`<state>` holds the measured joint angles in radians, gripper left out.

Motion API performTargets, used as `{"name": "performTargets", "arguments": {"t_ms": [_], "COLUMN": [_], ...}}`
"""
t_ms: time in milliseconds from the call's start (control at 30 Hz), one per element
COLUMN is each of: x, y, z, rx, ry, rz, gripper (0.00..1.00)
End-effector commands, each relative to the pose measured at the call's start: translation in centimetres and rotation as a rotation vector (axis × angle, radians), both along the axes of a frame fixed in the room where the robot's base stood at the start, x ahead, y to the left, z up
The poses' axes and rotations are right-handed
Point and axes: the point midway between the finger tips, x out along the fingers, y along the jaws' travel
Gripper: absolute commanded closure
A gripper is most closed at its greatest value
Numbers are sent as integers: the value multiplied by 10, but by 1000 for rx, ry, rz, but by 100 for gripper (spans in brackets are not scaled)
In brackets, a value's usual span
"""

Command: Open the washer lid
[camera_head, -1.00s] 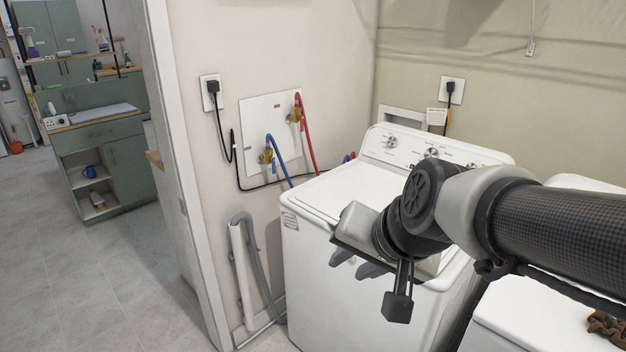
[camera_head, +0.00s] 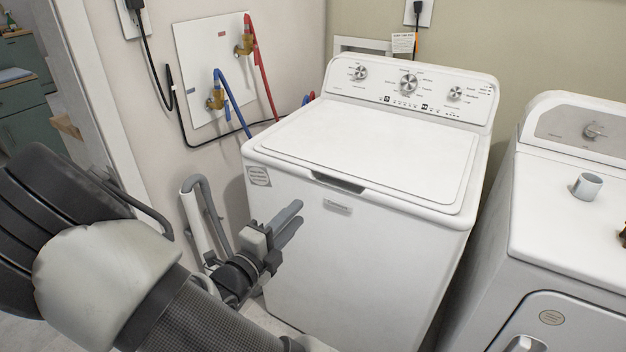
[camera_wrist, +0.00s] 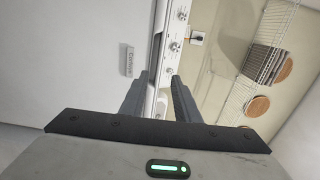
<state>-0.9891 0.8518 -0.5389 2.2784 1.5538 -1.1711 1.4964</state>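The white top-load washer (camera_head: 350,260) stands in the middle of the head view. Its lid (camera_head: 375,150) is shut, with a dark handle recess (camera_head: 338,182) at the middle of the front edge. My gripper (camera_head: 292,222) is in front of the washer's front face, below and left of the recess, and appears apart from the lid. In the wrist view my gripper (camera_wrist: 160,88) shows two fingers spread with a gap and nothing held between them. The washer's front face (camera_wrist: 75,60) fills the left of that view, with the control knobs beyond the fingertips.
A white dryer (camera_head: 570,220) with a cup (camera_head: 587,186) on it stands to the right. Blue (camera_head: 232,105) and red (camera_head: 262,70) hoses run from the wall behind the washer's left side. A grey drain hose (camera_head: 203,205) stands left of the washer. The space above the lid is clear.

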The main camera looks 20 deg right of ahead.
Motion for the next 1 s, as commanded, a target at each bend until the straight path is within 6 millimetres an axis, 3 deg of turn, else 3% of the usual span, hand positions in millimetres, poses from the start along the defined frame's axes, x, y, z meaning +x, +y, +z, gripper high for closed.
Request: {"name": "performTargets", "arguments": {"t_ms": [167, 700, 1000], "x": [12, 83, 104], "y": [-18, -108, -134], "z": [1, 0, 1], "rx": [-1, -2, -2], "ry": [-6, -3, -1], "rz": [-6, -4, -2], "gripper": [71, 71, 71]}}
